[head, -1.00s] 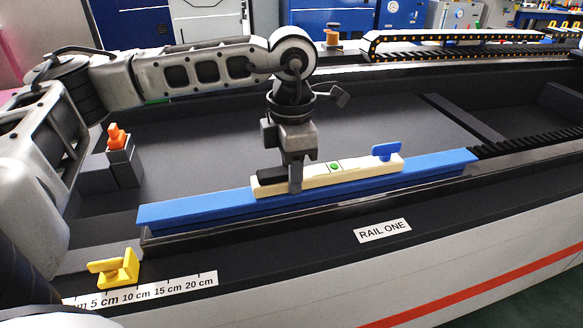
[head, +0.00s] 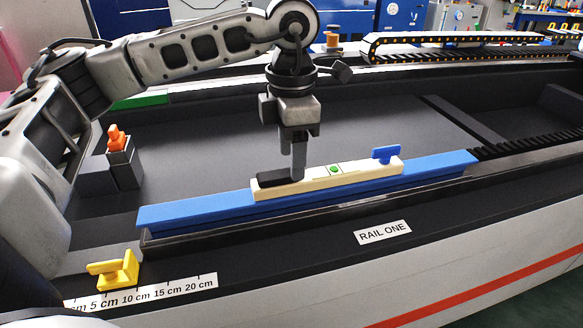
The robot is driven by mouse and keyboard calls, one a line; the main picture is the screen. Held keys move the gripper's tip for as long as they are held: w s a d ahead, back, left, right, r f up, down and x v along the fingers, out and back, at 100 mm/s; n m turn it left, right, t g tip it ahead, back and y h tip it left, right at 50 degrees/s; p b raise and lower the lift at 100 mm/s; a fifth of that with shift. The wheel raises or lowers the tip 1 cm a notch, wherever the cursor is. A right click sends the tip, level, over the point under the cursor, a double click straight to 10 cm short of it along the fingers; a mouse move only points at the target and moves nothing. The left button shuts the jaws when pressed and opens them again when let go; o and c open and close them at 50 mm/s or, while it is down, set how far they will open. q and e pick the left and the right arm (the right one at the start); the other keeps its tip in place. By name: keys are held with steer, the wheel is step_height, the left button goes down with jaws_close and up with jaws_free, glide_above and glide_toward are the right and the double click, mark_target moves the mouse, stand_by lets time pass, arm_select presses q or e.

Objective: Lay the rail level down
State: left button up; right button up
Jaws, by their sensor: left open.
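The rail level (head: 352,174) is a cream bar with a green vial, a black pad at its left end and a blue tab at its right end. It lies flat along the top of the blue rail (head: 195,211). My left gripper (head: 297,170) is open and points down over the level's left part. Its fingertips are close to the level's black pad; whether they touch it I cannot tell. My right gripper is not in view.
A yellow block (head: 116,269) sits beside a centimetre scale (head: 150,292) at the front left. An orange piece stands on a dark post (head: 122,166) behind the rail's left end. A RAIL ONE label (head: 383,232) is in front. The dark bed behind the rail is mostly clear.

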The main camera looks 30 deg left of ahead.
arm_select(q)
step_height(320, 180, up, 8)
stand_by(0.7)
